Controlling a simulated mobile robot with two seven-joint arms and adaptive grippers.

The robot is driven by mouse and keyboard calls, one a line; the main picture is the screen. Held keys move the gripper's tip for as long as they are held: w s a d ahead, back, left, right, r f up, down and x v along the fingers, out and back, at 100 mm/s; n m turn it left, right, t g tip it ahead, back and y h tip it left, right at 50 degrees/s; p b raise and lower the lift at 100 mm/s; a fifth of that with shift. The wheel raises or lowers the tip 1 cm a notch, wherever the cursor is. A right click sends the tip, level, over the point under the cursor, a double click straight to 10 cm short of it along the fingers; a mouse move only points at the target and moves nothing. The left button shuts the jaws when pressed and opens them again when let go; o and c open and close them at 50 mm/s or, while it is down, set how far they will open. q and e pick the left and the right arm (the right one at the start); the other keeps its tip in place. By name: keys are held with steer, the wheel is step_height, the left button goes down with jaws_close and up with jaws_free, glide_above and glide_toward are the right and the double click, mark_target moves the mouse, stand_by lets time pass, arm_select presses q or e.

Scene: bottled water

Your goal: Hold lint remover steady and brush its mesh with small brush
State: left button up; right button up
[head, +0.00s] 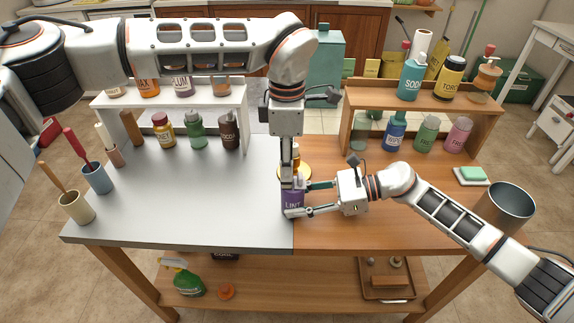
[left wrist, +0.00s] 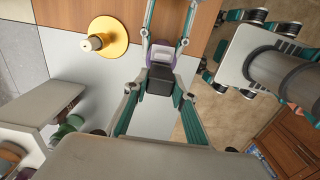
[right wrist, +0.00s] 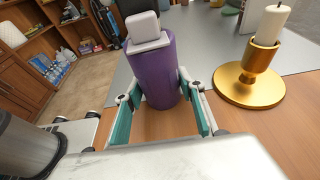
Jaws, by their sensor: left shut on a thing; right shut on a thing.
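The purple lint remover (head: 292,197), lettered "LINT", stands upright near the middle of the worktop. In the right wrist view its purple body (right wrist: 155,70) has a pale block on top. My right gripper (head: 297,200) comes from the right and is shut around the purple body, one finger on each side. The mesh is not clear in any view. I cannot tell which tool is the small brush.
A gold candle holder (right wrist: 248,82) with a candle stands close behind the lint remover. At the left, a cream cup (head: 77,208) and a blue cup (head: 97,180) hold handled tools. Shelves with bottles line the back. The grey front-left worktop (head: 190,215) is clear.

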arm_select(q)
steer(key=shift+w, duration=0.65)
steer(key=shift+s+f, duration=0.1)
steer(key=shift+s, duration=1.2)
steer(key=shift+w, duration=1.3)
steer(key=shift+r, duration=0.2)
steer(key=shift+r, duration=2.45)
arm_select(e)
steer(key=o, duration=1.1)
